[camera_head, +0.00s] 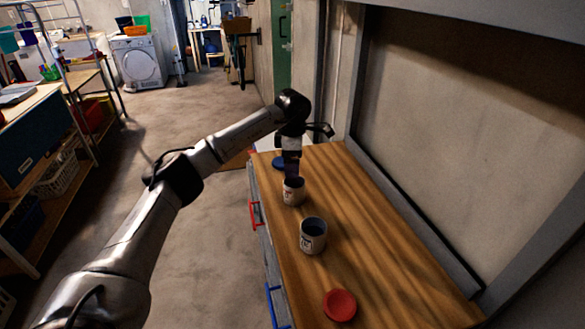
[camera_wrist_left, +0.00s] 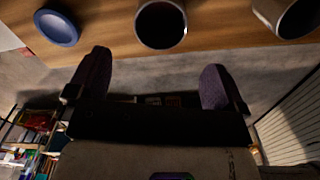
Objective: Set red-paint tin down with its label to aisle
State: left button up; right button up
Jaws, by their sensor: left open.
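Two pale open tins stand upright on a wooden worktop (camera_head: 352,200): a far tin (camera_head: 293,196) and a near tin (camera_head: 313,242). Each has dark label marks on the side toward the camera and the aisle. Their insides look dark, and I cannot tell which holds red paint. My left gripper (camera_head: 291,174) is at the far tin's rim in the head view. In the left wrist view the fingers (camera_wrist_left: 158,62) are open and empty, with one tin (camera_wrist_left: 160,24) beyond the gap between them and the other tin (camera_wrist_left: 289,16) to the right. My right gripper is out of view.
A red lid (camera_head: 340,305) lies at the worktop's near end. A blue lid (camera_head: 279,162) lies at its far end and also shows in the left wrist view (camera_wrist_left: 57,27). A wall borders the worktop on the right; open aisle floor (camera_head: 215,225) lies to the left.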

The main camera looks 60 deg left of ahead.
pick_arm(q)
jog(key=shift+r, duration=0.9)
